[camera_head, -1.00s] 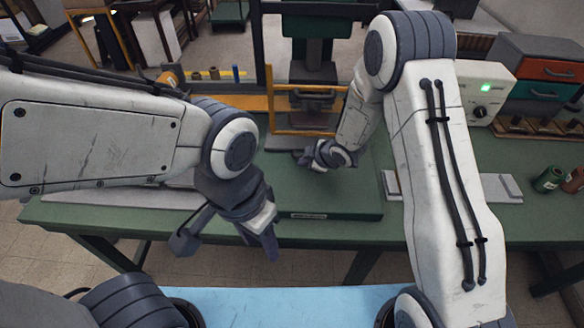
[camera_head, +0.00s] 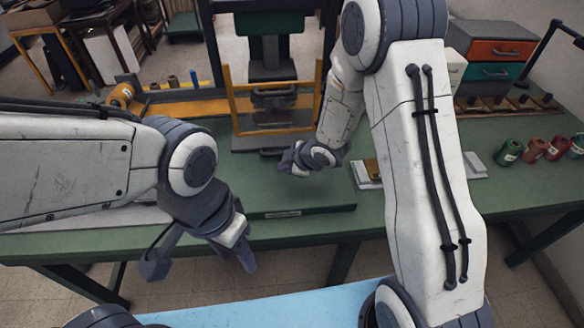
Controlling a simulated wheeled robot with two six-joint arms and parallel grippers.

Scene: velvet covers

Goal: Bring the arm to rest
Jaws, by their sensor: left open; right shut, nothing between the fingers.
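My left gripper (camera_head: 205,258) hangs in front of the green table's (camera_head: 500,195) front edge, at the left of the middle. It is open and empty, with its fingers spread and pointing down. My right gripper (camera_head: 287,160) is over the green table, in front of the yellow-framed press (camera_head: 275,97). It is shut with nothing visible in it. My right arm's links hide part of the table behind them.
Drawers in orange and teal (camera_head: 503,60) stand at the back right. A light flat block (camera_head: 473,166) lies behind my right arm. A blue surface (camera_head: 285,302) lies below, in front of the table.

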